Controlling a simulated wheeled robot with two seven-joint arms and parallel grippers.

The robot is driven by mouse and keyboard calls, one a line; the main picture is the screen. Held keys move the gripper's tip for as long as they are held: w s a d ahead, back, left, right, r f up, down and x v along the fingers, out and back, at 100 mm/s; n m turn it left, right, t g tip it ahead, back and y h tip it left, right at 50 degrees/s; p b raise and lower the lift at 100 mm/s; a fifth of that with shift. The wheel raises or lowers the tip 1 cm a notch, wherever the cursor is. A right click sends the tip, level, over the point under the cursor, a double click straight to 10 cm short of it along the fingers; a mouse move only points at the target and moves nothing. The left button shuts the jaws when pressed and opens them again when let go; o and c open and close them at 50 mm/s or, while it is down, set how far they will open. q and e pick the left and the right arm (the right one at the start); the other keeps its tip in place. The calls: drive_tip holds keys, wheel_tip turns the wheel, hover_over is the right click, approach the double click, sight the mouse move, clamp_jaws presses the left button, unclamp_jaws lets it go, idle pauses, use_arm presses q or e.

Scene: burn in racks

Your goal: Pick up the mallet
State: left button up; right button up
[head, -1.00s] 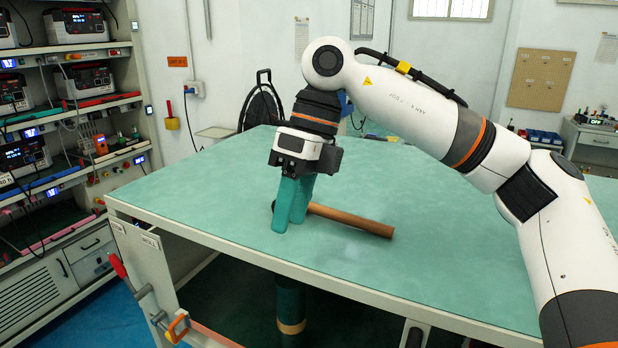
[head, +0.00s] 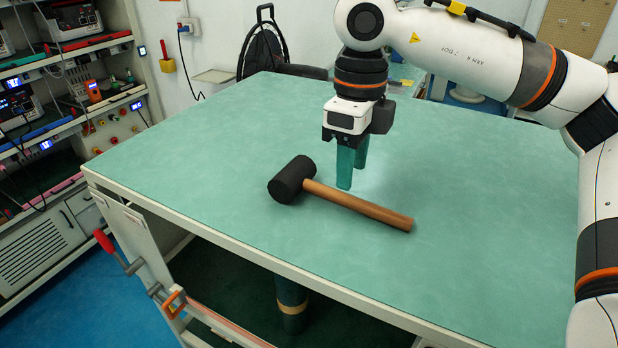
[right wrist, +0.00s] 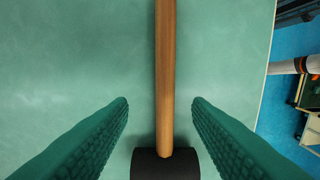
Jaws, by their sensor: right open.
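The mallet lies on the green table top, its black head (head: 292,180) to the left and its wooden handle (head: 358,204) pointing right and towards the front edge. My right gripper (head: 352,178) is open and empty, pointing down beyond the handle in the head view. In the right wrist view, the handle (right wrist: 165,75) runs up between the two green fingers (right wrist: 160,100), touching neither, with the black head (right wrist: 165,165) at the bottom edge. My left gripper is not in view.
The table top (head: 480,200) is otherwise clear around the mallet. A clamp with a red handle (head: 104,241) is at the table's front left side. A shelf rack with instruments (head: 75,75) stands at the left. A black coiled item (head: 262,50) is behind the table.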

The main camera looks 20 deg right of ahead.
sight(349, 195)
drive_tip(key=shift+f, duration=0.25)
drive_tip(key=f, duration=0.1)
drive_tip(key=f+p, duration=0.1)
drive_tip(key=f, duration=0.1)
drive_tip(key=f+p, duration=0.1)
drive_tip(key=shift+s+a+f, duration=0.15)
drive_tip(key=shift+s+f, duration=0.05)
drive_tip(key=shift+s, duration=0.1)
drive_tip(key=shift+f, duration=0.3)
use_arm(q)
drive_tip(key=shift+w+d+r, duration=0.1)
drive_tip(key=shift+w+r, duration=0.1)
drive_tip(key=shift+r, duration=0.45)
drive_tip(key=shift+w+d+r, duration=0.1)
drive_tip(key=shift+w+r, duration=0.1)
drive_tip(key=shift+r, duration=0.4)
use_arm(e)
drive_tip(key=shift+r, duration=0.1)
clamp_jaws()
